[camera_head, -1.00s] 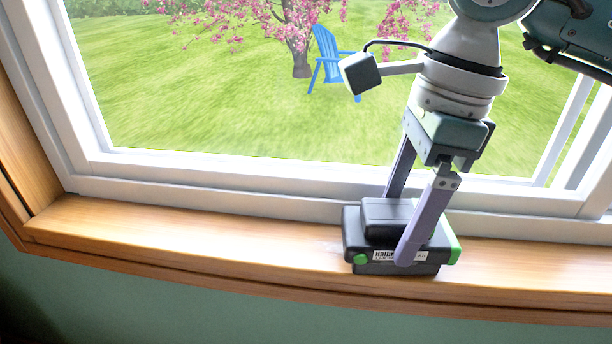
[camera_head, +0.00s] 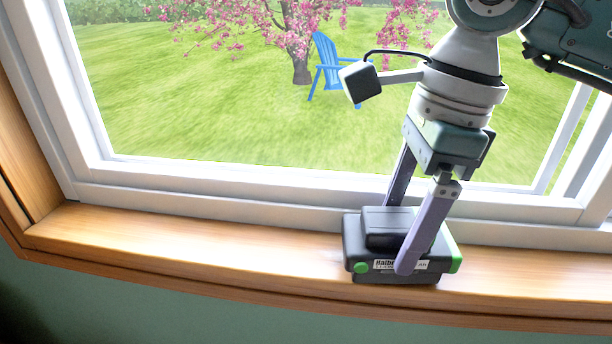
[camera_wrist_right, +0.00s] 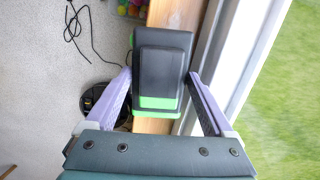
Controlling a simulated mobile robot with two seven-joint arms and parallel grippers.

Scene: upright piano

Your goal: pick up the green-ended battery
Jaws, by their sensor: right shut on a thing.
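The green-ended battery (camera_head: 385,240) is a black block with a raised top part, a white label and green end pieces. It sits on the wooden windowsill (camera_head: 190,235). In the right wrist view the battery (camera_wrist_right: 160,60) lies between the two purple fingers, with green at both ends. My right gripper (camera_head: 400,238) reaches down from above and is shut on the battery across its sides. The near finger crosses the labelled side; the tip of the far finger is hidden behind the battery. My left gripper is not in view.
The white window frame (camera_head: 250,200) runs close behind the battery. The sill to the left is clear. In the right wrist view, a black cable (camera_wrist_right: 75,30) and a dark round object (camera_wrist_right: 95,100) are on the floor below, with colourful balls at the top.

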